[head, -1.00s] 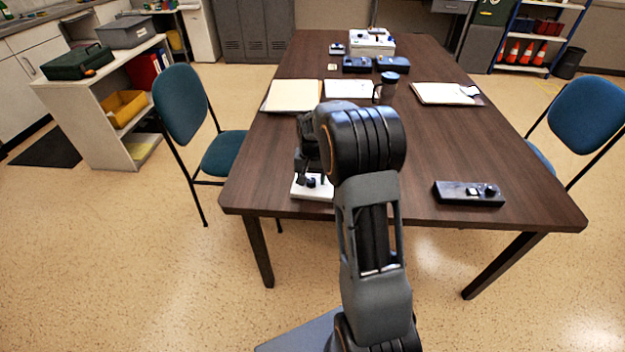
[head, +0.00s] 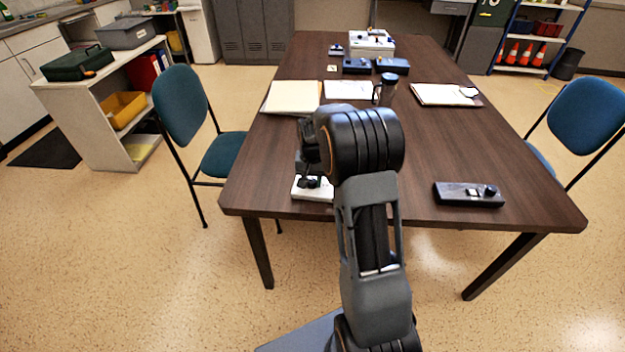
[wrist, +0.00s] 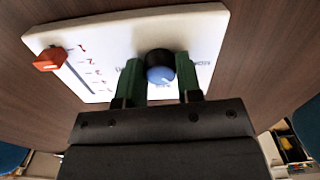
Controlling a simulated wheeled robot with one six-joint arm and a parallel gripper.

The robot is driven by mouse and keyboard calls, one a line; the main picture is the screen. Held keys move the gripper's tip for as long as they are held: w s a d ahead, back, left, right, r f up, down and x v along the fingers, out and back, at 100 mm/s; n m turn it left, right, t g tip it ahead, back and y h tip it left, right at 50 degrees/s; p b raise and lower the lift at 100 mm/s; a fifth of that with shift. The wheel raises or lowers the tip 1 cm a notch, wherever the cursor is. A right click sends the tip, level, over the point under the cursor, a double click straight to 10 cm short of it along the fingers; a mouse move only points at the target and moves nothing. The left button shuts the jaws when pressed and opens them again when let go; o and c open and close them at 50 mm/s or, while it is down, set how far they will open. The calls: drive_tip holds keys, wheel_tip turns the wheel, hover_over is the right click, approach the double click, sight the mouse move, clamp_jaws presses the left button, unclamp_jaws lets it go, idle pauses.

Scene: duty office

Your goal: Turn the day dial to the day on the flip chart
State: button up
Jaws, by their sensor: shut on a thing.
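The white control panel (head: 322,196) lies at the near left edge of the brown table and fills the upper middle of the wrist view (wrist: 215,30). The round day dial (wrist: 160,75), dark with a blue cap, sits on it. My gripper (wrist: 160,82) has its two green fingers on either side of the dial, shut on it. In the head view my gripper (head: 310,182) is at the panel and hides the dial. Lettering around the dial is partly covered by the fingers, so the day cannot be read. I cannot make out a flip chart with a readable day.
A red slider (wrist: 49,59) stands beside a numbered scale on the same panel. A black box with a knob (head: 468,194) lies at the table's near right. Papers, a dark mug (head: 386,90) and more devices are farther back. Chairs flank the table.

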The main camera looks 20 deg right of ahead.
sight(312, 181)
drive_tip(key=shift+a+n, duration=0.15)
drive_tip(key=shift+n, duration=0.15)
drive_tip(key=n+p, duration=0.1)
drive_tip(key=n, duration=0.2)
drive_tip(key=shift+n+p, duration=0.45)
drive_tip(key=shift+n, duration=1.65)
drive_tip(key=o, duration=0.9)
drive_tip(key=shift+o, duration=0.2)
wheel_tip(312, 181, up, 14)
drive_tip(key=p, duration=0.1)
